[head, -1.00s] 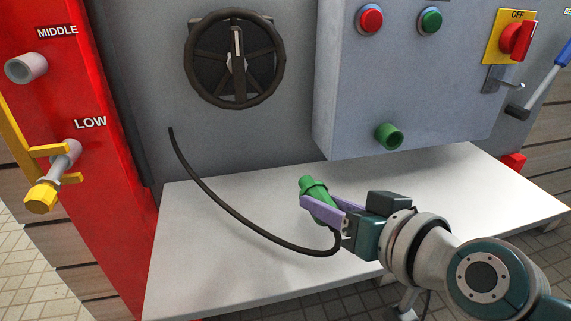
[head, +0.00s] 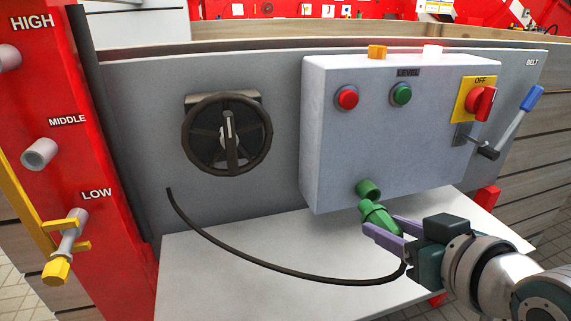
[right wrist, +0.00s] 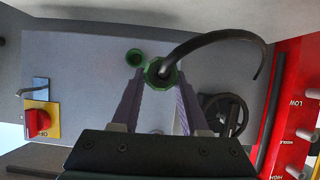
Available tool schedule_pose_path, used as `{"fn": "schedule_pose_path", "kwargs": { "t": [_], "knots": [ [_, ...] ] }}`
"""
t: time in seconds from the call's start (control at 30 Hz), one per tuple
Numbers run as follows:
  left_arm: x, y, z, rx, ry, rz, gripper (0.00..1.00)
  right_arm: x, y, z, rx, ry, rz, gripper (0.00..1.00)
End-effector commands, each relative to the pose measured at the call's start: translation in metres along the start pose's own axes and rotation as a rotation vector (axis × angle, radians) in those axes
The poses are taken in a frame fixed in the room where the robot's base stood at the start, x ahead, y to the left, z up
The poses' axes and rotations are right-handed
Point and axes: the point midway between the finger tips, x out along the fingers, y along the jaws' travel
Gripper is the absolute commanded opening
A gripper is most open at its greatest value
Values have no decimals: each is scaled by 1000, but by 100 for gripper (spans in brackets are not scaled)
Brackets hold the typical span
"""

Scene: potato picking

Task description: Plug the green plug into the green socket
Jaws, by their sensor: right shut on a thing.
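The green plug (head: 377,214) is held between the purple fingers of my right gripper (head: 384,224), with its tip pointing up and slightly left. The green socket (head: 368,187) sticks out of the lower front of the grey box, just above the plug's tip. In the right wrist view the plug (right wrist: 158,75) is between the fingers, and the socket (right wrist: 134,57) shows up and left of it, so the two are not in line there. I cannot tell whether they touch. A black cable (head: 268,264) runs from the plug to the grey wall. My left gripper is not in view.
The grey box (head: 330,150) carries a red button (head: 347,97), a green button (head: 401,94) and a red switch (head: 482,103). A black handwheel (head: 227,135) is on the wall to the left. The white shelf (head: 215,290) below is clear except for the cable.

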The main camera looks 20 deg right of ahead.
Motion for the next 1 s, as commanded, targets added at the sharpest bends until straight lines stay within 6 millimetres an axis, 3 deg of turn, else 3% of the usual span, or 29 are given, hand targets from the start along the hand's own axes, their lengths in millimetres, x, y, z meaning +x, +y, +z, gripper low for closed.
{"fn": "schedule_pose_path", "kwargs": {
  "t": [0.1, 0.23, 0.73, 1.0],
  "knots": [
    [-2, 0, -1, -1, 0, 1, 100, -7, 28, 24, -100, -12, 55, 0],
    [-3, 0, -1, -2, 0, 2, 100, -12, 44, 36, -159, -14, 81, 0],
    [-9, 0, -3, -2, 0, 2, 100, -13, 46, 36, -173, -14, 84, 0],
    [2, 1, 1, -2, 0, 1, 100, 13, 46, 26, -172, -9, 85, 0]
  ]
}}
